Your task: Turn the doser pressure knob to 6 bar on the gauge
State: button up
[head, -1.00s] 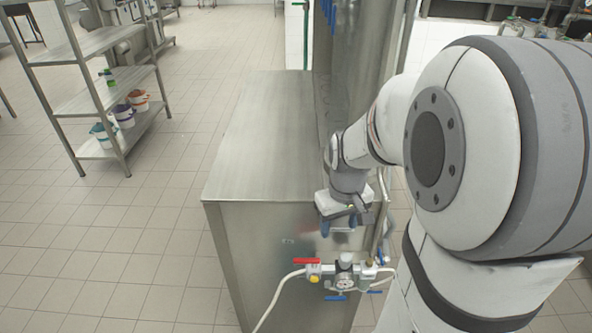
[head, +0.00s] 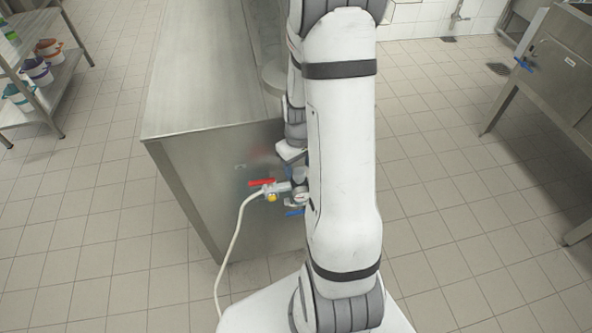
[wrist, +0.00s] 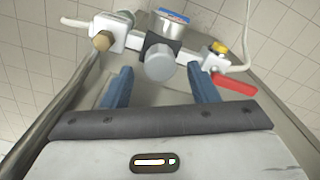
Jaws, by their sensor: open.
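The grey round pressure knob (wrist: 160,62) shows in the wrist view, on the regulator at the middle of the pipe assembly. The gauge (wrist: 172,16) shows above it at a steep angle, so its needle cannot be read. In the head view the gauge (head: 301,197) is small and partly behind my arm. My gripper (wrist: 160,70) is open, with one blue finger on each side of the knob in the picture and a visible gap on both sides. Whether the fingertips reach the knob's depth I cannot tell.
A red valve handle (wrist: 235,85) and a yellow fitting (wrist: 220,47) sit right of the knob; a brass fitting (wrist: 103,41) sits left. A white hose (head: 232,245) hangs from the assembly. The steel cabinet (head: 185,190) stands behind it.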

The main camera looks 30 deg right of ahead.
jog(key=shift+f, duration=1.1)
jog(key=shift+c, duration=0.5)
